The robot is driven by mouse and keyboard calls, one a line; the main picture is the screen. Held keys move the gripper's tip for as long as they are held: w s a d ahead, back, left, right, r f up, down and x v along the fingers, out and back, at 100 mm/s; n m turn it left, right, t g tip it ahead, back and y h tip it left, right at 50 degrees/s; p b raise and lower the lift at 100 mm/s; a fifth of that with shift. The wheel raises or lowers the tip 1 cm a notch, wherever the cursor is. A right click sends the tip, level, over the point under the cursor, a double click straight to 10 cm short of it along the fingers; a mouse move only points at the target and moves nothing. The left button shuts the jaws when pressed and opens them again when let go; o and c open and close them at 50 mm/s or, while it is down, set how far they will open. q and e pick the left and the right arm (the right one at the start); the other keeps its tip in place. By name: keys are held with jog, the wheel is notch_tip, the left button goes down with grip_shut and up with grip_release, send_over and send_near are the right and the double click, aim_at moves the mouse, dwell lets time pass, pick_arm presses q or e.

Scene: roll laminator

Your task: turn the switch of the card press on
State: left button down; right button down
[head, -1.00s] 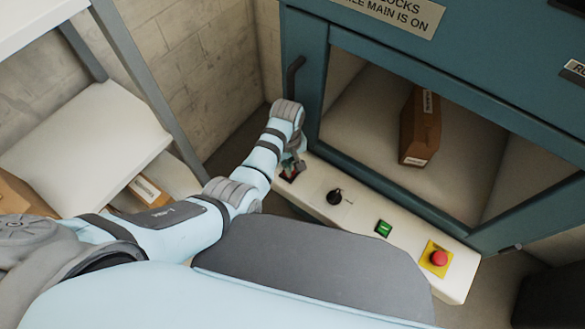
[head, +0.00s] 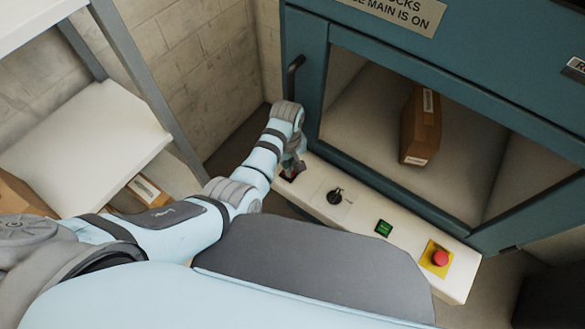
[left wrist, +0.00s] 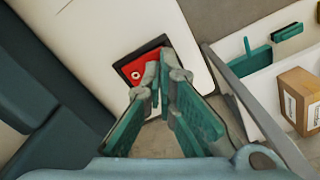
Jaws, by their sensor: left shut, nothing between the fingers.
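The card press (head: 305,65) is a teal cabinet with a white control panel (head: 315,196) along its lower front. A red rocker switch in a black frame (head: 289,174) is at the panel's left end. In the left wrist view the red rocker (left wrist: 135,72) shows a white round mark; its other end is covered by my fingers. My left gripper (head: 296,165) is shut and empty, its tips (left wrist: 164,62) right over the switch. I cannot tell whether they touch it. My right gripper is out of view.
The panel also carries a black knob (head: 335,196), a green button (head: 383,228) and a red emergency stop (head: 440,258) on yellow. A brown box (head: 420,125) sits inside the press. A door handle (head: 293,76) stands above my left wrist. Shelving (head: 85,150) is at left.

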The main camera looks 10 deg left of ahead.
pick_arm(q)
jog(key=shift+f+b, duration=0.65)
jog(key=shift+f, duration=0.25)
dwell(0.3)
notch_tip(320, 180, up, 7)
jog(key=p, duration=0.8)
jog(key=shift+r, duration=0.15)
